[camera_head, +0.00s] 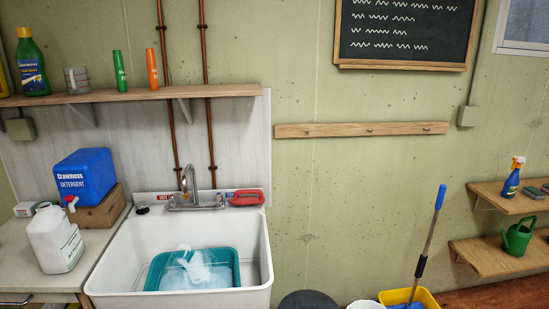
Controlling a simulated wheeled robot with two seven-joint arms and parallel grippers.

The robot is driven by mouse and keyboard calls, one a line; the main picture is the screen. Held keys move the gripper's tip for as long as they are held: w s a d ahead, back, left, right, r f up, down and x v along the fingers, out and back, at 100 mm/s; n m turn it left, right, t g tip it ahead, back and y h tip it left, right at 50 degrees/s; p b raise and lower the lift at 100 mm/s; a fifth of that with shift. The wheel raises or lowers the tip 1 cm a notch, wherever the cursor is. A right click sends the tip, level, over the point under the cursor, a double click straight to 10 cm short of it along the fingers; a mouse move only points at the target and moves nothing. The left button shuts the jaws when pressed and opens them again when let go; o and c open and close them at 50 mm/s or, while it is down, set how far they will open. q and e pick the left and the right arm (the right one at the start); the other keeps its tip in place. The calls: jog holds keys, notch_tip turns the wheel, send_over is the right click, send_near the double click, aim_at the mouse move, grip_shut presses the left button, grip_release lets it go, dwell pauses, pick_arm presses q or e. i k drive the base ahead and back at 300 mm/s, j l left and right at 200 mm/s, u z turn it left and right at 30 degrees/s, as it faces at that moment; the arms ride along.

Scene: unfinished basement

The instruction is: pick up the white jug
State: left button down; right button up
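The white jug (55,240) stands on the pale counter at the left, tilted a little in the picture. It has a handle at its upper left and small dark text on its right side. It stands in front of the blue detergent container and left of the sink. Neither of my grippers shows in the head view.
A blue detergent container (84,175) lies on a wooden block (100,208) behind the jug. A white sink (255,262) holds a teal basin (155,272). A shelf (140,95) with bottles hangs above. A yellow mop bucket (427,298) stands on the right.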

aim_at(57, 244)
jog(key=u, duration=1.4)
